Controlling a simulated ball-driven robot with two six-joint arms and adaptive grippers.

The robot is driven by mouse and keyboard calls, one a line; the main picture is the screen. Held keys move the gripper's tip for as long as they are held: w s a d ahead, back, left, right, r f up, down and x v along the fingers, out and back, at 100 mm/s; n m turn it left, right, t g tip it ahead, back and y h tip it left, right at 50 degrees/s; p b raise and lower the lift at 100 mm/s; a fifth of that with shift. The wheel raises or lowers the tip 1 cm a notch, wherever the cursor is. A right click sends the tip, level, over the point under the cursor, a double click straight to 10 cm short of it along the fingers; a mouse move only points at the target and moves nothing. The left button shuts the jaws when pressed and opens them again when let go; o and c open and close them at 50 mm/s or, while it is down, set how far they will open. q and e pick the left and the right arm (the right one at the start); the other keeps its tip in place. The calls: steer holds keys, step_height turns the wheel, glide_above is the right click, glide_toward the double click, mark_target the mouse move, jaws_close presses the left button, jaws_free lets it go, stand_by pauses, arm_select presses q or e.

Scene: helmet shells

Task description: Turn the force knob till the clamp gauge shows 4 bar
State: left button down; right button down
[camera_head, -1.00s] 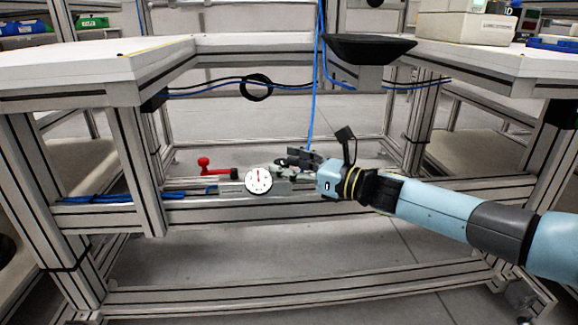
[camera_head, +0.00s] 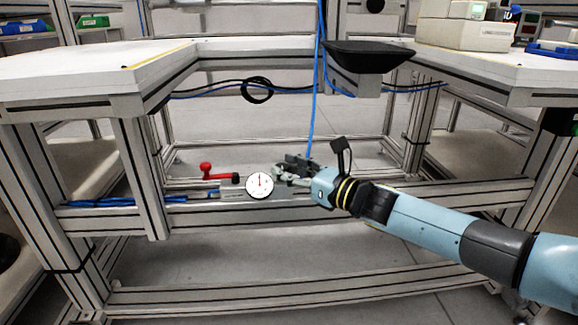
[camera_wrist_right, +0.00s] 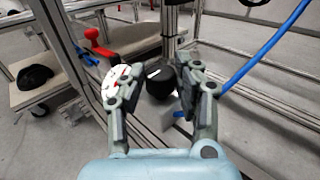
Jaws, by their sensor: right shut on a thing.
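The clamp gauge (camera_head: 259,185) is a round white dial with a red needle pointing roughly up; its numbers are too small to read. It also shows in the right wrist view (camera_wrist_right: 114,78), partly hidden by a finger. The force knob (camera_wrist_right: 160,84) is black with a white mark. My right gripper (camera_wrist_right: 157,72) is shut on the knob, one finger on each side. In the head view this gripper (camera_head: 287,171) is just right of the gauge, and the knob cannot be made out. My left gripper is not in view.
A red-handled lever (camera_head: 214,173) stands left of the gauge on the lower frame rail. A blue hose (camera_head: 313,90) hangs down close to my right gripper. A black tray (camera_head: 368,53) is above, between white tabletops. Blue cables (camera_head: 120,201) lie along the rail at left.

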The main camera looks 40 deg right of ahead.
steer(key=c, duration=0.9)
jaws_free()
steer(key=shift+c, duration=0.2)
steer(key=shift+r, duration=0.1)
step_height(320, 180, up, 10)
steer(key=shift+f, duration=0.25)
